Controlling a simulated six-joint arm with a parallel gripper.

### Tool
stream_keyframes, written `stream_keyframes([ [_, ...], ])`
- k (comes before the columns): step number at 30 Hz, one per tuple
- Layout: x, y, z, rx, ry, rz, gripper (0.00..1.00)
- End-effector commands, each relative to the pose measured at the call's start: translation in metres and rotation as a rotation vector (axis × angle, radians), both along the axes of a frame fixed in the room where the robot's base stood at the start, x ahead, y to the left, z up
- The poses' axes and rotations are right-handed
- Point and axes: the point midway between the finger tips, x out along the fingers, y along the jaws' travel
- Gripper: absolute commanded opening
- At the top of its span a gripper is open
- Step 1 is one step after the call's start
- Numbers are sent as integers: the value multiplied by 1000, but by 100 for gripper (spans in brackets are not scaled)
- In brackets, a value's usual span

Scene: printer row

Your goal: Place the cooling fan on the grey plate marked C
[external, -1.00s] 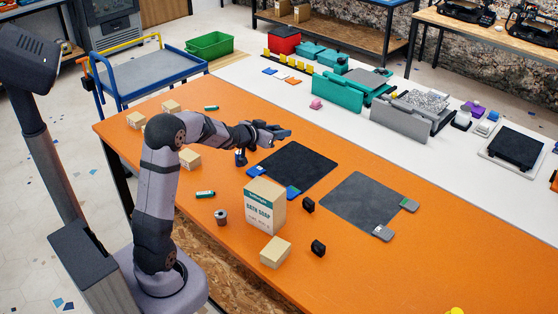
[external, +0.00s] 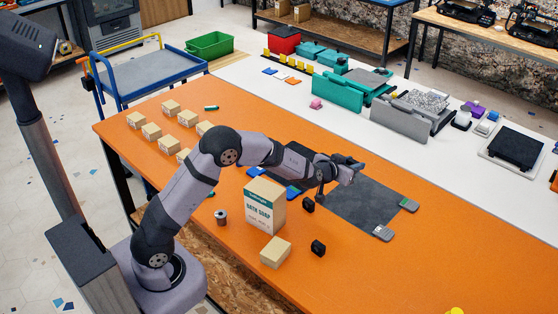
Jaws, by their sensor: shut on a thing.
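The grey plate lies flat on the orange table, with a green-and-grey tab (external: 408,205) and a light grey tab (external: 383,233); no letter is legible. A black plate with blue tabs (external: 256,172) is mostly hidden behind my arm. Two small black blocks, one nearer the plate (external: 308,205) and one in front (external: 318,248), sit on the table. I cannot tell whether the held thing is the cooling fan.
A tall bath soap box (external: 265,208) stands left of the grey plate, with a small cardboard box (external: 275,251) in front. A spool-like can (external: 221,217) and several small cardboard boxes (external: 187,118) are further left. The orange table's right side is clear.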

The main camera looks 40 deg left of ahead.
Motion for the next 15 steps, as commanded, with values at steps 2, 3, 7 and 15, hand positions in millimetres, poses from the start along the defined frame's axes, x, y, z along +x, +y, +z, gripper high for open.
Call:
stream_keyframes([
  [2,-3,-22,-4,1,-1,-13,10],
  [3,-4,-29,-7,0,0,-17,10],
  [7,-7,-45,-11,0,-2,-25,10],
  [15,-8,-50,-18,0,0,-27,10],
])
